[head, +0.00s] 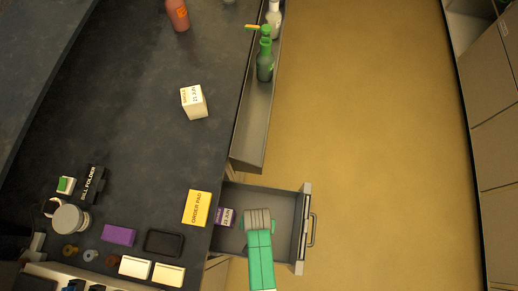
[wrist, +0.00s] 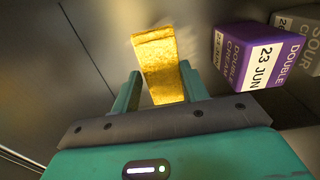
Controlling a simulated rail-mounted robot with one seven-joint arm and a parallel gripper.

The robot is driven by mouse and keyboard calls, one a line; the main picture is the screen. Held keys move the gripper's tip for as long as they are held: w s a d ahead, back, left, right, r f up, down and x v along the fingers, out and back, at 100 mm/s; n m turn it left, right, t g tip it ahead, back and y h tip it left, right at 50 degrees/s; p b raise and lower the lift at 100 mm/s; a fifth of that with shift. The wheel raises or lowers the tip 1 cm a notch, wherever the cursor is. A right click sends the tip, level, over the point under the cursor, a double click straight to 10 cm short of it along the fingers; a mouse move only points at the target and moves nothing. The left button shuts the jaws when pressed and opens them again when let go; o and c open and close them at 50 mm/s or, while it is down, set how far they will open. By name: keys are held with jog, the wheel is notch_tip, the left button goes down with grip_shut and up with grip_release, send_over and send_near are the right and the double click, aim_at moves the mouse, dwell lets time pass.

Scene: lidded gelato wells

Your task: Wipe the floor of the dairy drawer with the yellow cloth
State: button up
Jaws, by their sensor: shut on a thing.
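The open dairy drawer (head: 285,208) is in the lower middle of the head view, pulled out from the counter. My green gripper (head: 257,222) is over or inside it. In the wrist view my gripper (wrist: 160,78) is shut on the yellow cloth (wrist: 160,60), which sticks out beyond the fingertips above the dark drawer floor (wrist: 105,30). In the head view the cloth is hidden by my gripper. I cannot tell whether it touches the floor. A purple double cream carton (wrist: 255,58) is right of the cloth, apart from it; it also shows in the head view (head: 225,216).
A grey sour cream carton (wrist: 298,30) is beside the purple one. The drawer's front panel with its handle (head: 312,230) is at the right. On the counter are a yellow order pad (head: 197,208) and a white carton (head: 193,102). Bottles (head: 265,62) stand on a narrow ledge.

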notch_tip(320, 180, down, 6)
jog(key=b, duration=0.5)
jog(key=shift+b, duration=0.35)
jog(key=shift+w+d+r, duration=0.1)
jog(key=shift+w+d, duration=0.05)
jog(key=shift+w, duration=0.35)
jog(key=shift+w+d+r, duration=0.1)
jog(key=shift+w+d, duration=0.05)
jog(key=shift+w, duration=0.3)
jog(key=shift+w+r, duration=0.1)
jog(key=shift+w, duration=0.2)
jog(key=shift+s, duration=0.1)
jog(key=shift+f+b, duration=0.6)
jog(key=shift+f, duration=0.15)
jog(key=shift+s+r, duration=0.1)
